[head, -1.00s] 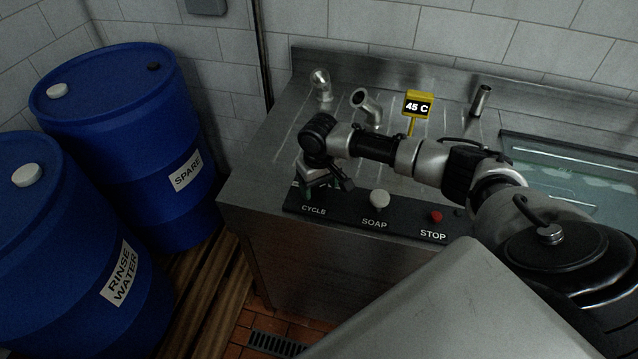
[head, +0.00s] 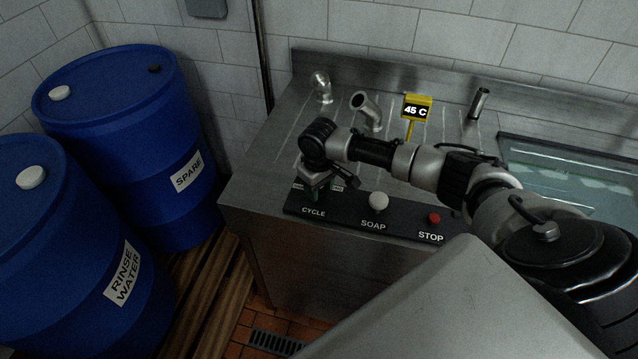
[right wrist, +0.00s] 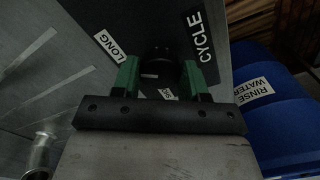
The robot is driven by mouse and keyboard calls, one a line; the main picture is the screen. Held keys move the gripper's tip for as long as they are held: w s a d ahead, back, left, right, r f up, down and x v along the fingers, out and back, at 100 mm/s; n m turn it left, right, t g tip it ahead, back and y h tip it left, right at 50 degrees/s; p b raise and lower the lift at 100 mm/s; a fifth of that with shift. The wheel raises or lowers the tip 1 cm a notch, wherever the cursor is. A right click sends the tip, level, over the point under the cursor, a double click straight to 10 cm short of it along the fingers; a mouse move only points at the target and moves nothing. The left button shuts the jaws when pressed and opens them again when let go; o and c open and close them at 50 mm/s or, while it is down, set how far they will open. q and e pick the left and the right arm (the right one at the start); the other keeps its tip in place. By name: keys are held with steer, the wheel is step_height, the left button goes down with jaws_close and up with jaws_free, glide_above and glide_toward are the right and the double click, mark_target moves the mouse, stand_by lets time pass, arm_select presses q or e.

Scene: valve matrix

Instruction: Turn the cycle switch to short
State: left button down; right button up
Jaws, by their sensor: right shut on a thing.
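My right gripper (head: 317,190) is over the CYCLE end of the black control strip (head: 345,215) on the steel counter. In the right wrist view its green fingers (right wrist: 160,82) sit on either side of the dark round cycle switch (right wrist: 161,62) and are shut on it. The LONG label (right wrist: 108,45) lies left of the switch, the CYCLE label (right wrist: 203,37) right of it. Another label (right wrist: 167,94) shows only in part between the fingers and I cannot read it. The switch's pointer direction is not visible. My left gripper is not in view.
A white SOAP knob (head: 378,201) and a red STOP button (head: 434,218) are on the same strip. Pipe stubs (head: 365,108) and a yellow 45 C display (head: 416,107) stand behind my right arm. A water basin (head: 560,160) lies right. Blue drums (head: 120,125) stand left.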

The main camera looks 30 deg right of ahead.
steer(key=n+p, duration=0.1)
steer(key=n, duration=0.2)
steer(key=shift+r+n+p, duration=0.15)
steer(key=shift+n+p, duration=0.15)
steer(key=n+p, duration=0.1)
steer(key=n, duration=0.2)
steer(key=shift+n, duration=0.3)
steer(key=n, duration=0.3)
steer(key=shift+w+n, duration=0.1)
steer(key=shift+n, duration=2.4)
steer(key=o, duration=0.9)
step_height(320, 180, up, 11)
steer(key=shift+f+b, duration=0.15)
steer(key=shift+b, duration=0.85)
